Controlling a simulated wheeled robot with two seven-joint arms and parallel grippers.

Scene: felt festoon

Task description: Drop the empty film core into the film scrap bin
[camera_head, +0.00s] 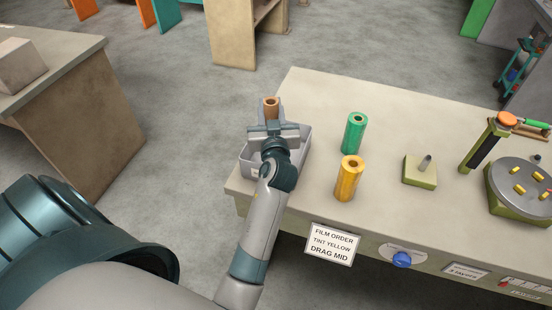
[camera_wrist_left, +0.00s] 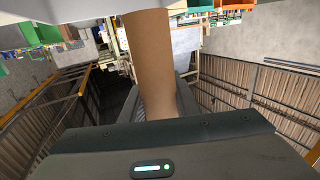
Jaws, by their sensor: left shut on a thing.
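The empty film core is a brown cardboard tube (camera_head: 271,105) held upright in my left gripper (camera_head: 271,122). The gripper is shut on it. The core (camera_wrist_left: 152,60) also fills the middle of the left wrist view, rising from between the jaws. The film scrap bin appears to be the grey open tray (camera_head: 247,164) at the table's left end. My left gripper and wrist are over this bin in the head view and hide much of its inside. How high the core is above the bin I cannot tell. My right gripper is not in view.
A green roll (camera_head: 354,133) and a yellow roll (camera_head: 348,178) stand right of the bin. A small block with a peg (camera_head: 420,170) and a round turntable (camera_head: 520,187) are further right. A sign (camera_head: 332,244) hangs on the table's front edge.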

